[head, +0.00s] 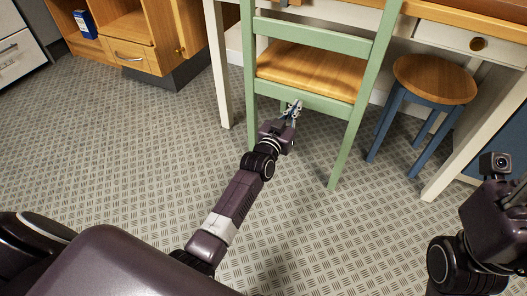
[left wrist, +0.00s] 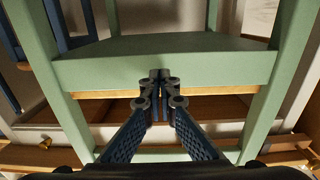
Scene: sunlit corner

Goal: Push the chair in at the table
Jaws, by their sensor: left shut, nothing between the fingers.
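The chair (head: 310,73) has a green frame and a wooden seat. It stands upright with its back toward me, in front of the white-legged wooden table (head: 495,18); its far part is hidden behind its own backrest. My left gripper (head: 294,106) is low behind the chair, at the seat's rear edge between the two back legs. In the left wrist view the shut, empty fingers (left wrist: 160,76) are at the green rear rail (left wrist: 215,58); they look close to or touching it. My right arm shows at the right edge, with its fingers out of view.
A round wooden stool (head: 435,78) with blue legs stands right of the chair, near the table's right leg (head: 470,135). The left table leg (head: 217,70) is left of the chair. A wooden cabinet (head: 128,52) stands at the back left. The floor behind the chair is clear.

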